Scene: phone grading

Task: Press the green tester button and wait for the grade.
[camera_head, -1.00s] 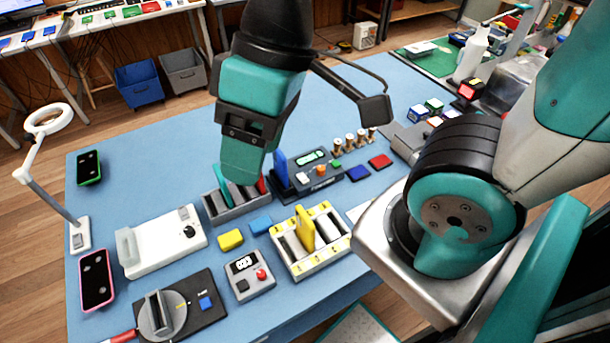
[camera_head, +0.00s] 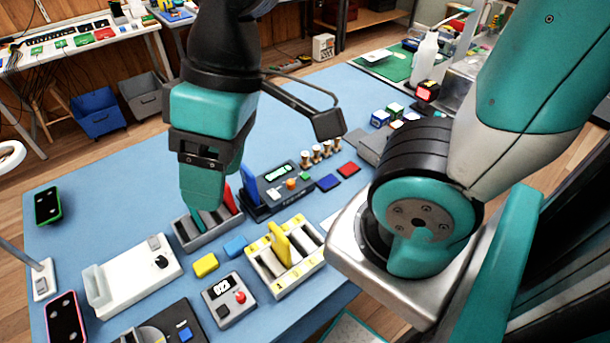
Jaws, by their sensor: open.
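The dark tester (camera_head: 268,190) stands in the middle of the blue table, with a blue phone (camera_head: 249,184) upright at its left end. Its front carries a lit green display, a white button, an orange button (camera_head: 291,184) and the small green button (camera_head: 305,177) at the right. My gripper (camera_head: 199,205) points down left of the tester, over the grey slotted rack (camera_head: 190,243). It is open and well apart from the green button. The fingers hide part of the rack, and I cannot tell whether they touch it. A red phone (camera_head: 230,200) stands in the rack's right end.
A yellow-edged rack (camera_head: 262,283) with a yellow phone stands in front, beside a small box (camera_head: 228,298) with a numeric display and red knob.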

